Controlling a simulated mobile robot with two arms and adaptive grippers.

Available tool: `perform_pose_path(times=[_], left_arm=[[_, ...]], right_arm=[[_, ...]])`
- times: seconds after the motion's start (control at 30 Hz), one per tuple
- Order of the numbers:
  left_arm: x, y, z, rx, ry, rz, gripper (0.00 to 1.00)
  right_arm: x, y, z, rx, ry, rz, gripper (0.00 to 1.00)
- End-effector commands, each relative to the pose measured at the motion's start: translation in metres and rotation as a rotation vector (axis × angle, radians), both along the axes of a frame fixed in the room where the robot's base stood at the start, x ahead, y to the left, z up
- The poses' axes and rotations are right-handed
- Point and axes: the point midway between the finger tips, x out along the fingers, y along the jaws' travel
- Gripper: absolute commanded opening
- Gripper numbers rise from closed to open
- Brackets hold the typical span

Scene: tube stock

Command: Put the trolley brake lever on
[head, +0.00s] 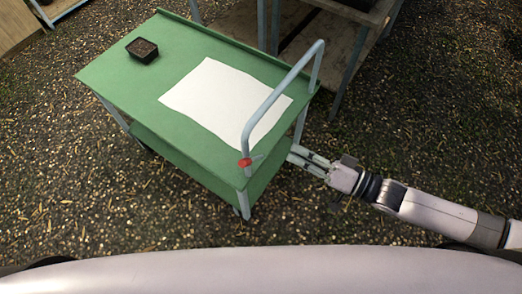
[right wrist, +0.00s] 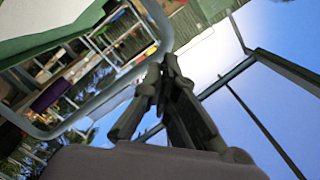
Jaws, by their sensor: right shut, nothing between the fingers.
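The green trolley (head: 180,110) stands in the head view with a grey tubular push handle (head: 283,90) at its right end. A small red-ended lever (head: 244,162) sits at the near foot of the handle, by the trolley's near right corner; I cannot tell its brake position. My right gripper (head: 294,152) is just right of the trolley's right end, apart from the red lever. In the right wrist view its fingers (right wrist: 168,58) are shut and empty, close to the handle tube (right wrist: 150,70) in the picture. My left gripper is out of view.
A white sheet (head: 225,98) and a small black pot of soil (head: 142,48) lie on the trolley top. A wooden bench (head: 310,48) with metal legs stands behind. Gravelly ground (head: 100,200) around the trolley's near side is clear.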

Motion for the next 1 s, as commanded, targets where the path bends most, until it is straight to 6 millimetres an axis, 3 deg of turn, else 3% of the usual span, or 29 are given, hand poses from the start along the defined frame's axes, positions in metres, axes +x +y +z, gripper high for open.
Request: perform_pose_path(times=[0.4, 0.63, 1.0], left_arm=[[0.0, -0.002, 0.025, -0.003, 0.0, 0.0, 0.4], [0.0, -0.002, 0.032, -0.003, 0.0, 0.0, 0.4], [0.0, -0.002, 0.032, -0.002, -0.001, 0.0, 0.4]], right_arm=[[0.044, 0.075, -0.003, 0.002, 0.0, 0.001, 0.0], [0.027, 0.089, -0.025, 0.0, 0.001, -0.001, 0.0], [0.023, 0.092, -0.03, -0.001, -0.001, 0.0, 0.0]])
